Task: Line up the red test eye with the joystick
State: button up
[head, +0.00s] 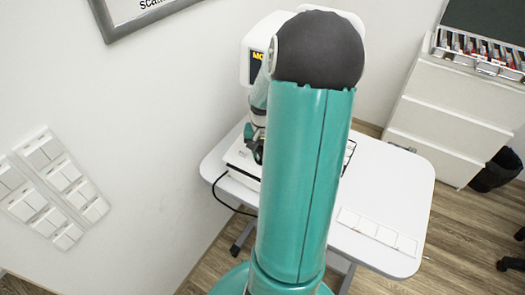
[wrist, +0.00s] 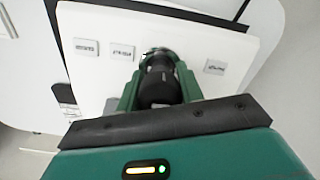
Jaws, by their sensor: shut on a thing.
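In the wrist view, my gripper (wrist: 160,72) is shut on the black joystick (wrist: 158,90), with a green finger on either side of it. The joystick rises from a white base panel (wrist: 215,45) with small labelled plates. In the head view, the white instrument (head: 247,62) stands on the table, its dark screen showing yellow letters. My arm hides much of it, and only a part of my gripper (head: 257,148) shows low at its left side. I cannot see the red test eye in either view.
The white table (head: 390,190) has free room on its right and bears a row of white square tiles (head: 377,232) near the front. A cable hangs over its left edge. A white drawer cabinet (head: 450,115) with a case of lenses stands at the right. A wall is on the left.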

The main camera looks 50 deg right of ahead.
jog(key=shift+s+a, duration=0.15)
jog(key=shift+s, duration=0.25)
jog(key=shift+s+a, duration=0.1)
jog(key=shift+s, duration=0.1)
jog(key=shift+s+a, duration=0.15)
jog(key=shift+s, duration=0.15)
jog(key=shift+s+a, duration=0.1)
jog(key=shift+s, duration=0.15)
jog(key=o, duration=1.1)
jog(key=shift+c, duration=0.2)
jog(key=shift+r, duration=0.15)
